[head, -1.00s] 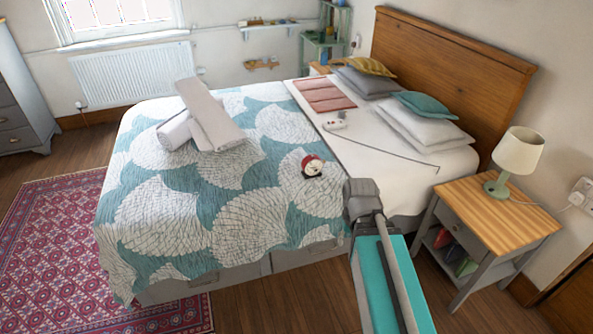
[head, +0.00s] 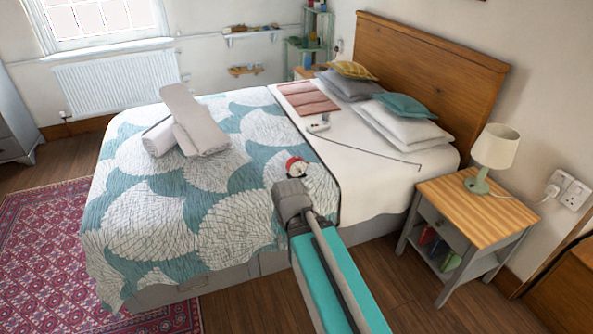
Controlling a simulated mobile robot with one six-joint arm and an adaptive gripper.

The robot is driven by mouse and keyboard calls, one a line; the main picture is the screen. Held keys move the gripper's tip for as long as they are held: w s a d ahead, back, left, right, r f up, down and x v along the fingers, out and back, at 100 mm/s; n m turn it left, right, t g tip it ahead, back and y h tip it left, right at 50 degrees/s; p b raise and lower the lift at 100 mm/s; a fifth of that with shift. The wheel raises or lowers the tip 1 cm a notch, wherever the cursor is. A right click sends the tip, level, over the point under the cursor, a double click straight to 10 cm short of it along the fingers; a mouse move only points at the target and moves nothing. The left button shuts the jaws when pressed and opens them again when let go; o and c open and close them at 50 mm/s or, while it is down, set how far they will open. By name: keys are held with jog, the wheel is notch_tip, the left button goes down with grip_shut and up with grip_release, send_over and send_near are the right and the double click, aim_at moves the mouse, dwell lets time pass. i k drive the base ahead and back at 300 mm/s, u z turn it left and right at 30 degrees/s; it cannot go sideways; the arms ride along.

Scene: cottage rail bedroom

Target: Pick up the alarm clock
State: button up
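A small rounded red and white thing (head: 296,167) lies on the patterned bedspread near the bed's front right side. It may be the alarm clock, but it is too small to tell for sure. The grey joint of my arm comes up just in front of it in the picture and covers its lower edge. My gripper's fingers do not show, so I cannot see whether they are open or holding anything. No other thing in view is plainly an alarm clock.
The bed (head: 170,240) fills the middle, with rolled towels (head: 190,125), pillows (head: 395,125), a thin dark rod and a small white item (head: 318,127). A nightstand (head: 465,215) with a lamp (head: 493,150) stands right. Wooden floor is clear between them.

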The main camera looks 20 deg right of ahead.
aim_at(292, 164)
jog(key=u, duration=0.1)
jog(key=i, duration=1)
jog(key=z, duration=0.05)
